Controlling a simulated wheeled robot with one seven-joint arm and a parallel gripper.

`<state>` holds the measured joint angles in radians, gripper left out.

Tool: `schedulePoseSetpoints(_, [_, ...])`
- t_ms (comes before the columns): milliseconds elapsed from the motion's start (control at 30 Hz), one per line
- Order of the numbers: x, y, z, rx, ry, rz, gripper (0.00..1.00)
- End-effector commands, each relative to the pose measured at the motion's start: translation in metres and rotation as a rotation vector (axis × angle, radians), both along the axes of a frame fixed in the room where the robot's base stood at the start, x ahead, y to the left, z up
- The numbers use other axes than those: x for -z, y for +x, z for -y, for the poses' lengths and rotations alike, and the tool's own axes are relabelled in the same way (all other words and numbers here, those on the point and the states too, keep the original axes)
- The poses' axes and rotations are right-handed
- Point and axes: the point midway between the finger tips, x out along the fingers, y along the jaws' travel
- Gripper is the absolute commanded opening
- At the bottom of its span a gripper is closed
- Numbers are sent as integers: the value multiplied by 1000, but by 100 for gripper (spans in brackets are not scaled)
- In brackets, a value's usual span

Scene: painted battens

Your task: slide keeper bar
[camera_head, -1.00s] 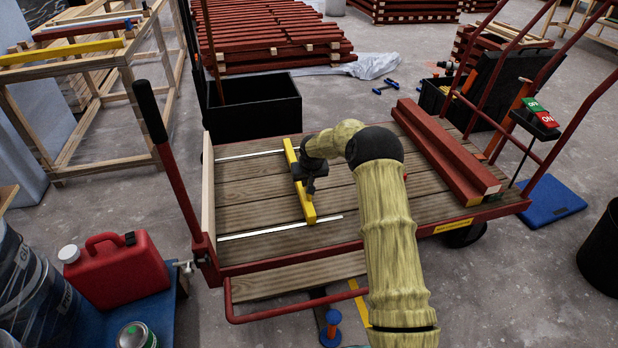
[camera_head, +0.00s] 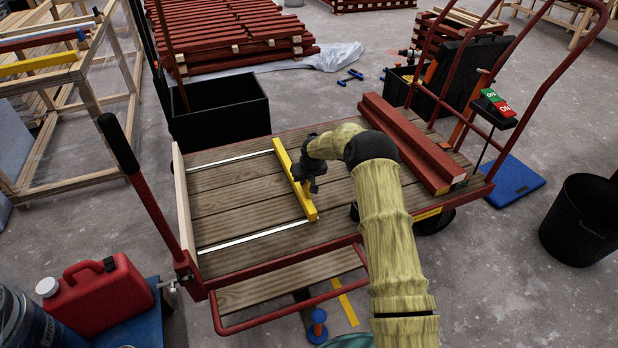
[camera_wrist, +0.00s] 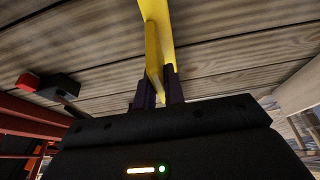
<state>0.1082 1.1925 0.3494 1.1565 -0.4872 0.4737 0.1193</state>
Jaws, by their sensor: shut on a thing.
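The keeper bar is a yellow bar (camera_head: 291,170) lying across the wooden deck of a red-framed cart (camera_head: 245,192). Its ends lie at two pale rails, the far rail (camera_head: 230,160) and the near rail (camera_head: 250,237). My gripper (camera_head: 309,172) is shut on the bar near its middle, reaching in from the right. In the wrist view the yellow bar (camera_wrist: 154,45) runs up between the dark fingers (camera_wrist: 160,90). The fingers and wrist hide part of the bar.
A pale board (camera_head: 183,205) stands along the deck's left edge. Red beams (camera_head: 412,145) lie on the deck's right side. A black bin (camera_head: 220,112) stands behind, and a red can (camera_head: 100,300) sits front left. Bare deck lies either side of the bar.

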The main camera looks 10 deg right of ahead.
Motion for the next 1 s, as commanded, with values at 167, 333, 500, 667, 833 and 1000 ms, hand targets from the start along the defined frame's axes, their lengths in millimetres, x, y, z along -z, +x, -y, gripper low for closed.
schedulePoseSetpoints(167, [-3, 4, 7, 5, -6, 13, 0])
schedulePoseSetpoints(333, [-3, 4, 7, 5, -6, 13, 30])
schedulePoseSetpoints(500, [-2, 3, 4, 3, -5, 8, 33])
schedulePoseSetpoints(667, [-3, 2, 3, 2, -4, 6, 33])
schedulePoseSetpoints(833, [-18, -3, 5, 2, -4, 6, 33])
schedulePoseSetpoints(1000, [-46, -14, 8, 3, -5, 7, 33])
